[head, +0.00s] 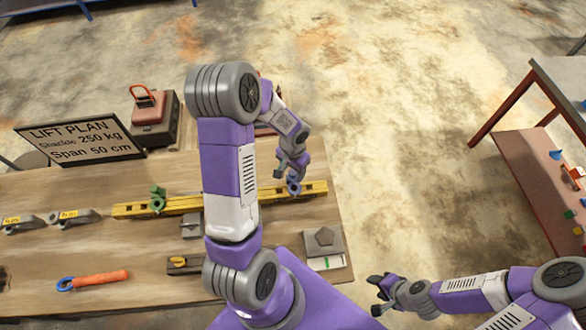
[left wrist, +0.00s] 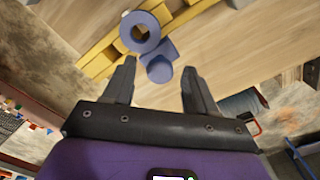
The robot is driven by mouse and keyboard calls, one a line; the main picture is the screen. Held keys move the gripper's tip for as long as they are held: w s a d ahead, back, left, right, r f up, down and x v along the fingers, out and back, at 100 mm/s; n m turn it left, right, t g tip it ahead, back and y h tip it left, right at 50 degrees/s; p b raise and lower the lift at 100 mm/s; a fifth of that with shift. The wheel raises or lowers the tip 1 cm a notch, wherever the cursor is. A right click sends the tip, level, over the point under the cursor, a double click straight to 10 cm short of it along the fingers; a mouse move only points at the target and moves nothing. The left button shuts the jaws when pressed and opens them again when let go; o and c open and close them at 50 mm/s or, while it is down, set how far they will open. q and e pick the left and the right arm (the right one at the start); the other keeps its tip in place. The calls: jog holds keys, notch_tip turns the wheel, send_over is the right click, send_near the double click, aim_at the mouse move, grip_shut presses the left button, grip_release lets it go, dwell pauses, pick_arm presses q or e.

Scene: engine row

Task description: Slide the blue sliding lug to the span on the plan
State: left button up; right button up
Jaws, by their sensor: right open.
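The blue sliding lug (head: 294,188) sits on the yellow beam (head: 130,211) near its right end. In the left wrist view the lug (left wrist: 140,32) shows a ring and a rounded knob, just ahead of my fingers. My left gripper (head: 290,166) is at the lug, and in the left wrist view its fingers (left wrist: 159,64) are apart with the knob between or just beyond their tips. The plan board (head: 80,140) reads "Shackle 250 kg" and "Span 50 cm". A green lug (head: 157,200) is on the beam's left part. My right gripper (head: 379,292) is open and empty, off the table.
Grey shackles with yellow tags (head: 72,216) lie at the left of the table. An orange-handled tool (head: 98,279) lies in front. A dark box with a red handle (head: 152,118) stands behind. My left arm hides the beam's middle.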

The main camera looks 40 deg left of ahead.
aim_at(293, 172)
pick_arm(q)
notch_tip(293, 172, up, 8)
jog(key=shift+f, duration=0.2)
dwell(0.4)
dwell(0.4)
